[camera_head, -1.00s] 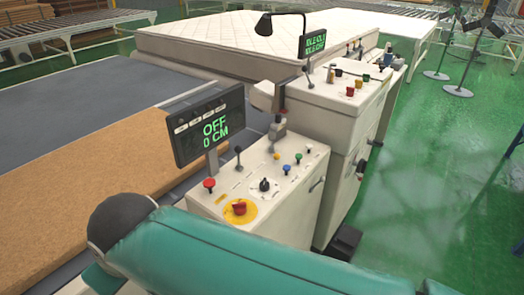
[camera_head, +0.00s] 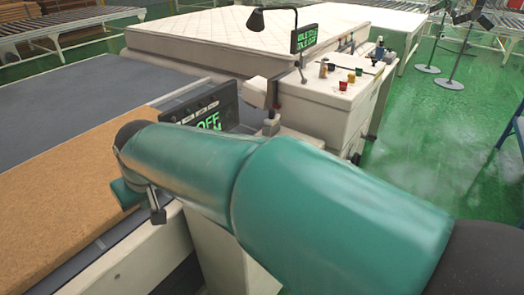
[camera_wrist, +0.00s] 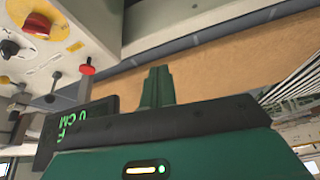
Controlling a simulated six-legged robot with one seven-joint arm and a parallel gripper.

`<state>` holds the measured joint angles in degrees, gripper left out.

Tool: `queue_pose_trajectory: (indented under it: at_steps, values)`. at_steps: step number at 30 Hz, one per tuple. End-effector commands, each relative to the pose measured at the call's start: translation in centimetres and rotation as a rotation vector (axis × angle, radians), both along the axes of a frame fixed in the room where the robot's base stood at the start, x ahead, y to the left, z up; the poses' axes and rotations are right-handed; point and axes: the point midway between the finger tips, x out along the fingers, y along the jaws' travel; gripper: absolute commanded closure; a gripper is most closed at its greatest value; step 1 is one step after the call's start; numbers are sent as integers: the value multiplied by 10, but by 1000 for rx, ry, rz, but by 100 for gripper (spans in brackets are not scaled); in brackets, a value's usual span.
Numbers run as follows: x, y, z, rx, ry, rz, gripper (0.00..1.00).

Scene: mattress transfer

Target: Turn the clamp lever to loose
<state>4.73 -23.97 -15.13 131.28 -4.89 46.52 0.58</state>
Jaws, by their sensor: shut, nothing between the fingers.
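In the wrist view, my gripper (camera_wrist: 157,82) is shut and empty, its green fingers together in front of the tan board. The white control panel (camera_wrist: 70,25) fills the upper left, seen tilted. It carries a small lever (camera_wrist: 53,82), a red-topped knob (camera_wrist: 87,69), a red button on yellow (camera_wrist: 38,24) and a dark dial (camera_wrist: 9,48). I cannot tell which control is the clamp lever or how it is set. My gripper is apart from these controls.
The display (camera_head: 208,112) reading OFF is partly behind my arm in the head view; it also shows in the wrist view (camera_wrist: 75,122). A second console (camera_head: 330,105) and a white mattress (camera_head: 220,35) stand behind. The tan board (camera_head: 60,185) lies left.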

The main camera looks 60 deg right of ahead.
Motion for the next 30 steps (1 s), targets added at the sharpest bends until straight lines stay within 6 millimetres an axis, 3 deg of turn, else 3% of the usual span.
queue_pose_trajectory:
  at_steps: [1,7,12,15,18,21,30]
  values:
    - [9,-33,-7,-9,21,-64,100]
    - [13,-164,-30,-88,86,-296,100]
    - [-15,-273,-46,-204,165,-472,100]
    - [-37,-322,-50,-275,212,-546,100]
    - [-53,-352,-50,-327,246,-590,100]
    - [-62,-367,-49,-355,262,-610,100]
    - [-64,-370,-49,-360,264,-615,100]
